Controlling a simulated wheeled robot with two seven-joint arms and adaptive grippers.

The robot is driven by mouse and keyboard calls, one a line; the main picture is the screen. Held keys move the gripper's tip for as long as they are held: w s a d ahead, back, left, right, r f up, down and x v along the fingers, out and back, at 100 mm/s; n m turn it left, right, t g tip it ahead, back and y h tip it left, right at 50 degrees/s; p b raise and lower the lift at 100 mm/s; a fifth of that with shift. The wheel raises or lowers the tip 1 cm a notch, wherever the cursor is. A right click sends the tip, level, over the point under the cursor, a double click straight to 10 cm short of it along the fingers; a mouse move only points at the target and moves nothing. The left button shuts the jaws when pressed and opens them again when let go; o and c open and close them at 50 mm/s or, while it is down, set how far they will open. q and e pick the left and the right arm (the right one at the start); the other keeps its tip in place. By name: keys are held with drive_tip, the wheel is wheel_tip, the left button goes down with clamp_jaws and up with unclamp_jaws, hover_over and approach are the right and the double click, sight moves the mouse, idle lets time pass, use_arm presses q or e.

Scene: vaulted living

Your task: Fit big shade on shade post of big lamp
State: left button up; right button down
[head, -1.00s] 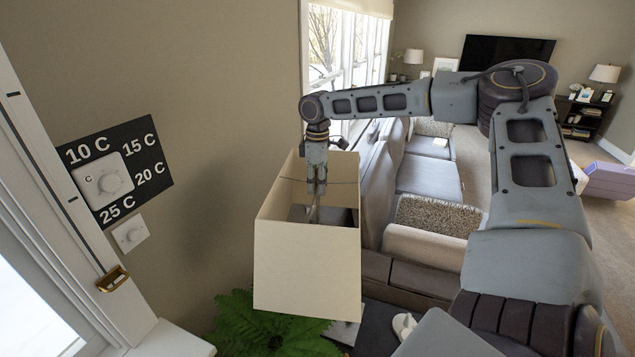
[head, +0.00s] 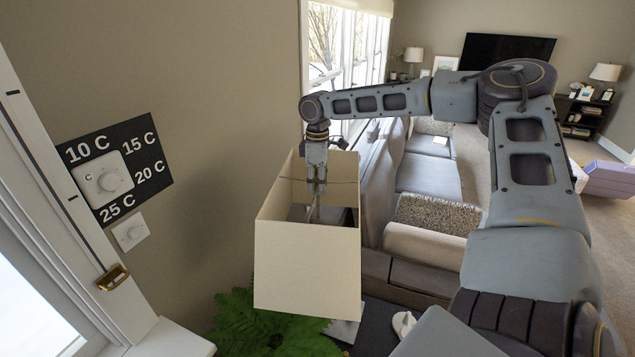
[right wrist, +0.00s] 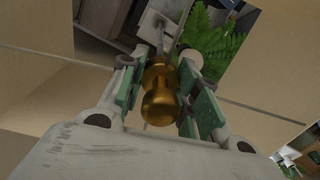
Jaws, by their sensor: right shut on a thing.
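The big shade (head: 307,268) is a cream, four-sided shade with an open top, hanging nearly upright at the middle of the head view. Its inner walls also show in the right wrist view (right wrist: 35,85), with a thin wire crossing the opening. My right gripper (head: 316,188) reaches down into the shade's top. In the right wrist view its green-padded fingers (right wrist: 160,95) are shut on a brass knob (right wrist: 158,102) at the middle of the shade. My left gripper is not in view.
A green fern (head: 262,328) lies below the shade. A grey sofa (head: 428,176) stands behind it to the right. A wall with a temperature dial (head: 108,182) and a white window frame are on the left. A dark surface (head: 378,325) lies at lower right.

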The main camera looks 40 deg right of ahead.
drive_tip(key=shift+f, duration=0.35)
idle(0.3)
drive_tip(key=c, duration=1)
unclamp_jaws()
drive_tip(key=shift+o, duration=0.2)
drive_tip(key=shift+r, duration=0.1)
drive_tip(key=shift+r, duration=5.9)
